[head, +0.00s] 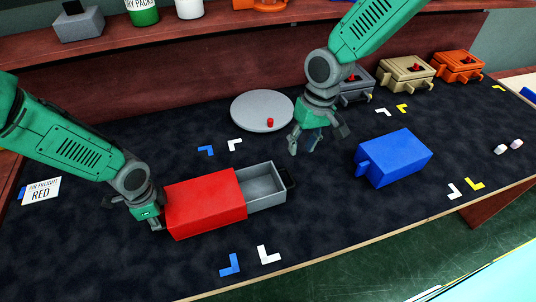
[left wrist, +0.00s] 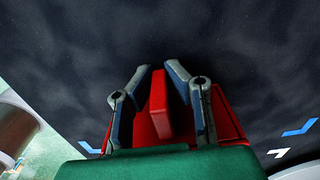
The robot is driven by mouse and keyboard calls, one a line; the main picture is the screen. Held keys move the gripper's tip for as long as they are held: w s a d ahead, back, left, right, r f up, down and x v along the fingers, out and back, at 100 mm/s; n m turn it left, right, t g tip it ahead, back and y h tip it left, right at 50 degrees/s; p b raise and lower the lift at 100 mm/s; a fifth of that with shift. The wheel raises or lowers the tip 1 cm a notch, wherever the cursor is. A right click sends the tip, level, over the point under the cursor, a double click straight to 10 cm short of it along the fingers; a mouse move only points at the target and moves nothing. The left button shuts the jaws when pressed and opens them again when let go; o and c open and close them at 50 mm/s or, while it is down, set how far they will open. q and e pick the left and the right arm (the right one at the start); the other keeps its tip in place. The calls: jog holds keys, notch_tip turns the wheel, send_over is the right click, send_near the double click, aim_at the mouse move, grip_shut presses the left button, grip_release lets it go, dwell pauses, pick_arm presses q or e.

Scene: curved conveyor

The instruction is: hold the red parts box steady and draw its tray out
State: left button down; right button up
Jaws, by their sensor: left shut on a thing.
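The red parts box (head: 206,203) sits on the dark mat. Its grey tray (head: 264,184) sticks well out of the right end, with a dark handle (head: 290,178) at its outer end. The tray looks empty. My left gripper (head: 160,222) is at the box's left end, shut on its red tab. In the left wrist view, the fingers of my left gripper (left wrist: 160,76) stand on both sides of the red tab (left wrist: 159,106). My right gripper (head: 313,144) is open and empty, above and behind the handle, apart from it.
A blue box (head: 395,158) stands to the right. A grey round plate (head: 256,109) with a small red piece (head: 270,122) lies behind. Grey, tan (head: 405,75) and orange (head: 458,67) boxes line the back right. The mat in front is clear apart from corner marks (head: 268,255).

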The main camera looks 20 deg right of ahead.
jog(key=shift+d+r, duration=0.1)
jog(key=shift+r, duration=0.3)
pick_arm(q)
jog(key=c, duration=1.5)
grip_release()
